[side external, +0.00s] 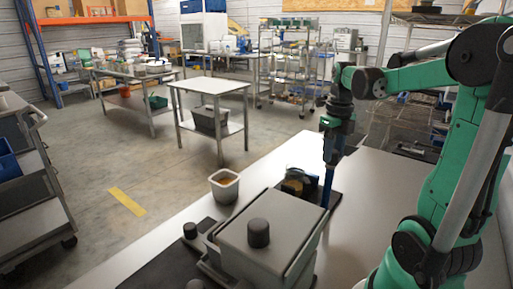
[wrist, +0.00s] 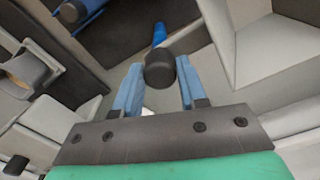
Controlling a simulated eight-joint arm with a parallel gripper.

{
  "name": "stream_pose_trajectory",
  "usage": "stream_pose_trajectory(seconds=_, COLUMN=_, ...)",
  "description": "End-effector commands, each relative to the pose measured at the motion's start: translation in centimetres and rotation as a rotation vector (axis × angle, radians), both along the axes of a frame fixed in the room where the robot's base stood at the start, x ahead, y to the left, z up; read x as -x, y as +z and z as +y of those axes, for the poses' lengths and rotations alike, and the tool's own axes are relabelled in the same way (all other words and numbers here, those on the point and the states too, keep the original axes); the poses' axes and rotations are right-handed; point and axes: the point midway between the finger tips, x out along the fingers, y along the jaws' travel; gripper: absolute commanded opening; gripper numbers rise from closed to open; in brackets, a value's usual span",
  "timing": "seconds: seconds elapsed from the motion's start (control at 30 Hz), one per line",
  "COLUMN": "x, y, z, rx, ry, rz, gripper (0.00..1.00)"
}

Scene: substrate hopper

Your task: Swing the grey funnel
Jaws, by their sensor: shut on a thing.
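A large grey box-like body (side external: 270,225) with sloping sides stands at the front of the table in the side view; it looks like the grey funnel. A black knob (side external: 258,232) sits on its flat top. My gripper (side external: 327,200) points down just behind its right far edge, and its tip is low near the dark mat. In the wrist view, the blue fingers of my gripper (wrist: 158,88) are shut on a black round knob (wrist: 160,68). How this knob joins the grey body cannot be told. A pale grey sloped wall (wrist: 285,45) lies to the right.
A small grey bin (side external: 224,187) with brownish contents stands left of the grey body. The white table (side external: 365,200) is clear to the right.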

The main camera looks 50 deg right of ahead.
Motion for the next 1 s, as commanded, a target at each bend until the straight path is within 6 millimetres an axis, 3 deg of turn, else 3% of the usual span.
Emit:
stream_pose_trajectory(seconds=0.2, x=0.01, y=0.00, z=-0.02, rx=0.001, ry=0.290, rz=0.000, gripper=0.03)
stream_pose_trajectory(seconds=0.37, x=0.01, y=0.00, z=-0.02, rx=0.001, ry=0.404, rz=0.000, gripper=0.03)
stream_pose_trajectory(seconds=1.0, x=0.01, y=0.00, z=-0.03, rx=0.001, ry=1.119, rz=0.000, gripper=0.03)
